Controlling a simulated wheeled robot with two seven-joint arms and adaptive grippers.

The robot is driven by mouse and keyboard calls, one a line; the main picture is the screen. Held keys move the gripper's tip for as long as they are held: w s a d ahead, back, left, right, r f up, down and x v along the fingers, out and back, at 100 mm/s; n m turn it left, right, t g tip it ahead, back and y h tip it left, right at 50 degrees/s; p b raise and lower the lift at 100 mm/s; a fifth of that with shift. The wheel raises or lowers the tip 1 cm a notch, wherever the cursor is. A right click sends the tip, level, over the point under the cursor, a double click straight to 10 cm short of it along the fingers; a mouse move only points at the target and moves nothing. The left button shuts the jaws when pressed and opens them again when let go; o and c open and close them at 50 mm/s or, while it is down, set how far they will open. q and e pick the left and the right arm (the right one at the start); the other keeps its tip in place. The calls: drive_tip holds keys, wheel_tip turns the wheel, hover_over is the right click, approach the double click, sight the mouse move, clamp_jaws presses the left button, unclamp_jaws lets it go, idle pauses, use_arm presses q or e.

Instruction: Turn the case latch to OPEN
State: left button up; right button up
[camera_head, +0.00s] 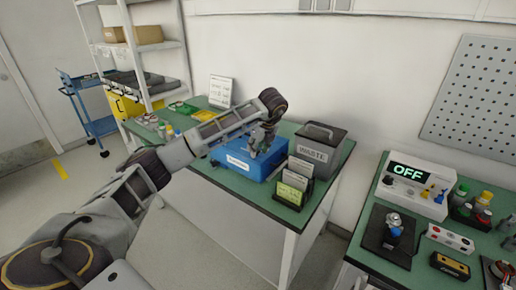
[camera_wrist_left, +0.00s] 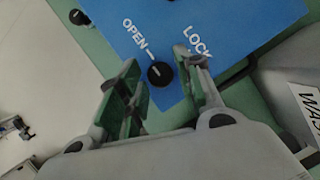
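The blue case (camera_head: 235,164) lies on the green table, with a white label on its front. In the left wrist view the case top (camera_wrist_left: 215,25) carries the white words OPEN and LOCK. The latch, a round black knob (camera_wrist_left: 160,74) with a small white mark, sits below and between the words. I cannot tell exactly which way its mark points. My left gripper (camera_head: 259,146) is over the case top. In the wrist view its fingers (camera_wrist_left: 155,85) are open, one either side of the knob, with visible gaps. My right gripper is not in view.
A dark WASTE bin (camera_head: 316,151) stands right of the case, and a card holder (camera_head: 293,188) in front of it. A second table at right holds a white box with an OFF display (camera_head: 410,182). Green trays (camera_head: 183,107) lie at the back left.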

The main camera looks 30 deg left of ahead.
use_arm(q)
drive_tip(key=shift+o, duration=0.6)
drive_tip(key=v, duration=1.1)
drive_tip(key=shift+r, duration=0.4)
drive_tip(key=shift+d, duration=0.1)
drive_tip(key=shift+s, duration=0.1)
idle(0.7)
